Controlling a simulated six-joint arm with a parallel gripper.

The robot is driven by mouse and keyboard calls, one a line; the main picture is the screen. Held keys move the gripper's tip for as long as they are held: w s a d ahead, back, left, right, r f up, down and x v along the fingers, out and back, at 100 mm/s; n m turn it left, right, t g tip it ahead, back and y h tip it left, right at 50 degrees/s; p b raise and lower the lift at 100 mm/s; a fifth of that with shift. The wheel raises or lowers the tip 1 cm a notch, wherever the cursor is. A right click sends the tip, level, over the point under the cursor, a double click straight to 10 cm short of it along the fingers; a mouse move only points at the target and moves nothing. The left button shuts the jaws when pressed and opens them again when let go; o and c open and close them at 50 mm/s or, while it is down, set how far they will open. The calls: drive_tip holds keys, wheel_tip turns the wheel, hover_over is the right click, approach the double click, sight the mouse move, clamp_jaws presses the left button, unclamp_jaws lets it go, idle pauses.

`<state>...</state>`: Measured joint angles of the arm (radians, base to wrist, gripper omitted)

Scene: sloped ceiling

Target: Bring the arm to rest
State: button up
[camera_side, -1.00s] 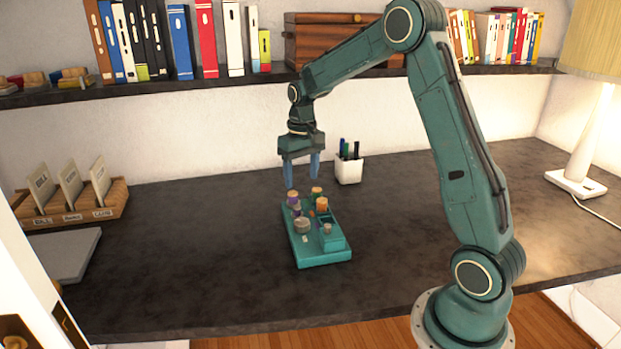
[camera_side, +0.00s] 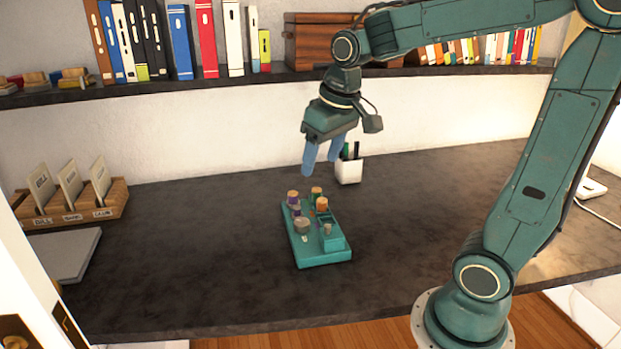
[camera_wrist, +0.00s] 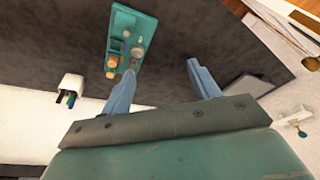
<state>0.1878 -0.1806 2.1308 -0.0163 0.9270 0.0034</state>
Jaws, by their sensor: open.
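My gripper (camera_side: 321,160) is open and empty, with two blue fingers pointing down. It hangs in the air above and behind the teal tray (camera_side: 324,258), apart from it. The tray stands on the dark desk and holds several small pieces with orange, purple and green parts. In the wrist view, my gripper's fingers (camera_wrist: 160,80) are spread with nothing between them, and the tray (camera_wrist: 145,23) lies beyond them at the top left.
A white pen cup (camera_side: 349,171) stands behind the tray, close behind my gripper in the picture. A wooden card holder (camera_side: 117,200) and a grey slab (camera_side: 68,254) are at the left. A shelf (camera_side: 200,85) with books runs along the back wall. The desk's front is clear.

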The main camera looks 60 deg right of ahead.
drive_tip(key=s+a+n+t, duration=0.1)
drive_tip(key=s+a, duration=0.1)
drive_tip(key=s, duration=0.4)
drive_tip(key=s+a+n+t, duration=0.1)
drive_tip(key=s+a, duration=0.2)
drive_tip(key=s, duration=0.4)
drive_tip(key=shift+s+a+t, duration=0.15)
drive_tip(key=shift+a+t, duration=0.15)
idle(1.0)
